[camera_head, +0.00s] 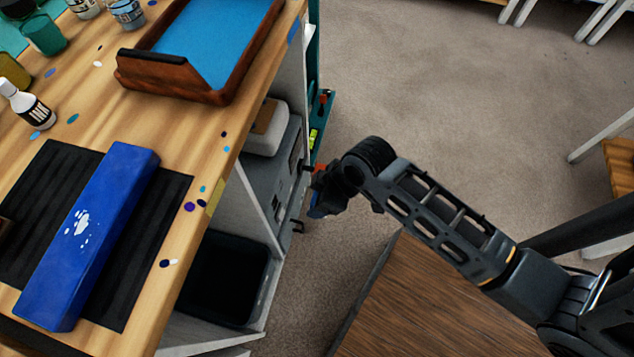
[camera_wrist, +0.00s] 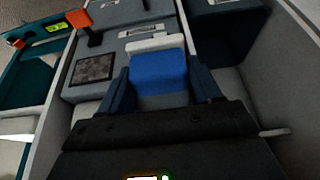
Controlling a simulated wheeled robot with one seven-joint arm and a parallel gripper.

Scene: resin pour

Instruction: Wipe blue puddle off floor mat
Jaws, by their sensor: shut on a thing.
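My gripper (camera_wrist: 160,80) is shut on a small blue-and-white block (camera_wrist: 159,74), which sits between its two fingers in the wrist view. In the head view my gripper (camera_head: 324,192) hangs beside the open side of the workbench, close to its shelves, and the held block is hard to make out there. I cannot make out a blue puddle on the floor in either view. I cannot pick out a floor mat for sure; bare grey-brown floor shows to the right of the bench.
The workbench (camera_head: 178,178) carries a wooden tray with a blue surface (camera_head: 218,45), a long blue bar (camera_head: 95,220) on a black mat (camera_head: 150,250) and an ink bottle (camera_head: 25,105). A dark bin (camera_head: 225,275) stands below. Open floor (camera_head: 450,90) lies right.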

